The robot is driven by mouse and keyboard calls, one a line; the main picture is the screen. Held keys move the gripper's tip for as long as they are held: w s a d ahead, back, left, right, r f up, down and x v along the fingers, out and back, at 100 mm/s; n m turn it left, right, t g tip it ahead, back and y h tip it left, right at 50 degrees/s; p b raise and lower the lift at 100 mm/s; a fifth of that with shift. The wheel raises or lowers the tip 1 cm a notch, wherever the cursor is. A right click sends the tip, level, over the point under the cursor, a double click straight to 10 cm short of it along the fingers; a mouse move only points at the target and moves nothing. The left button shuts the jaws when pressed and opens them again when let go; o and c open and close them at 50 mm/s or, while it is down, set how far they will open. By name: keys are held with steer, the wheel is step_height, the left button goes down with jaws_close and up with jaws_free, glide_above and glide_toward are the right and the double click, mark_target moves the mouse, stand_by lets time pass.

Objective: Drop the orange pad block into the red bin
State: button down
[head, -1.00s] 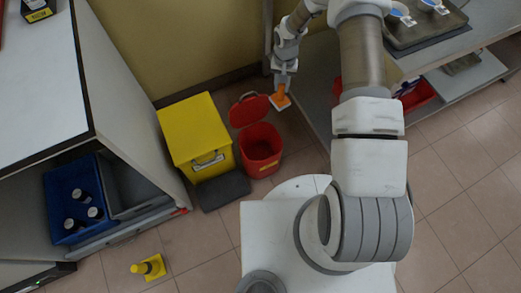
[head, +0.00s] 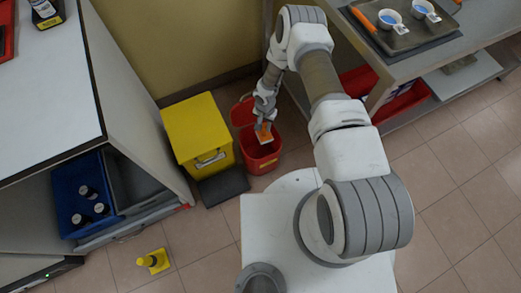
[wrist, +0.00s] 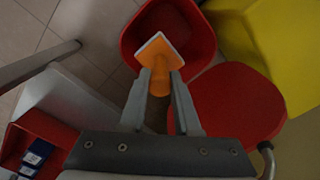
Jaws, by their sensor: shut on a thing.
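The orange pad block (head: 263,131), with a pale pad face, is in my gripper (head: 265,118). In the wrist view the block (wrist: 158,60) sits between the two fingertips of my gripper (wrist: 159,85), which is shut on it. The red bin (head: 262,163) stands on the floor with its lid (head: 243,110) swung open. In the head view the block appears over the back part of the bin's opening. In the wrist view the bin (wrist: 200,35) lies beyond and below the block, its opening partly hidden by block and fingers.
A yellow bin (head: 198,130) stands left of the red bin, with a dark pedal plate (head: 223,187) in front. A bench with a tray (head: 400,35) is at the right. A blue crate (head: 85,195) with bottles and a yellow floor object (head: 153,261) are at the left.

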mark_target(264, 131)
step_height(264, 131, down, 5)
steer(key=b, duration=0.3)
steer(key=shift+r, duration=0.1)
steer(key=c, duration=0.5)
jaws_free()
steer(key=shift+c, duration=0.2)
step_height(264, 131, up, 17)
steer(key=p, duration=0.4)
steer(key=shift+r+p, duration=0.2)
steer(key=shift+p, duration=0.1)
steer(key=shift+r, duration=0.1)
